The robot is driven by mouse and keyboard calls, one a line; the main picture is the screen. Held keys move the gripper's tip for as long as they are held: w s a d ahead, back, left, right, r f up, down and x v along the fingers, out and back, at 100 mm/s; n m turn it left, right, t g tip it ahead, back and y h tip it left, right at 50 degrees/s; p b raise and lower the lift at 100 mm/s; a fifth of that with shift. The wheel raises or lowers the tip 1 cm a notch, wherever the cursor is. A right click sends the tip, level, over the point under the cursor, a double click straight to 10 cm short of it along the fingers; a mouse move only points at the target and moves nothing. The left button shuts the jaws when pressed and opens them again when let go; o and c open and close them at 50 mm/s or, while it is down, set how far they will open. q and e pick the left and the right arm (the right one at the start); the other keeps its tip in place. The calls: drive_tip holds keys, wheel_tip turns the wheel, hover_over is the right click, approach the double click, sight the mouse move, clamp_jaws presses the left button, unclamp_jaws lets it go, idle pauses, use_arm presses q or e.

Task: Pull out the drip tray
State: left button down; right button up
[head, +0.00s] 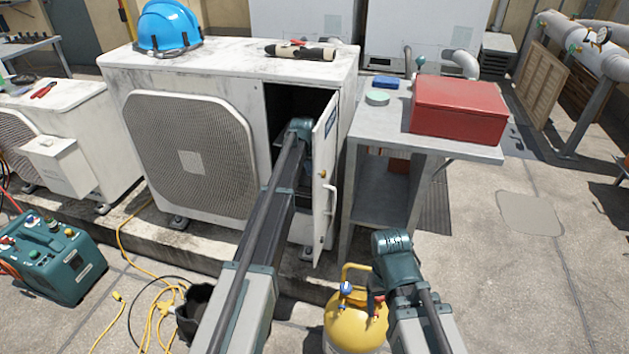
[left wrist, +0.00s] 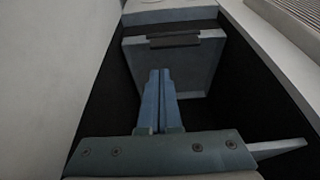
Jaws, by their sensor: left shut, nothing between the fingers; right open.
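The white condenser unit (head: 235,77) has its narrow service door (head: 322,200) swung open on the right of a dark opening. My left arm reaches to this opening, and the left gripper (head: 303,140) is partly hidden by its own wrist. In the left wrist view the left gripper (left wrist: 158,75) is shut and empty. Its fingertips point at a blue-grey piece with a dark grip strip, which looks like the drip tray (left wrist: 192,78). Whether they touch it I cannot tell. My right gripper (head: 392,245) is open, beside the yellow cylinder; its fingers are mostly hidden.
A grey metal stand (head: 362,128) with a red toolbox (head: 459,110) stands right of the door. The yellow cylinder (head: 355,328) is on the floor in front. A teal machine (head: 55,258) and yellow hoses lie at left. The floor at right is clear.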

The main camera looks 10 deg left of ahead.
use_arm(q)
drive_tip(key=b+x, duration=0.9)
drive_tip(key=x, duration=0.1)
idle(0.5)
drive_tip(key=s, duration=1.4)
drive_tip(key=shift+a, duration=0.3)
drive_tip(key=shift+r, duration=0.15)
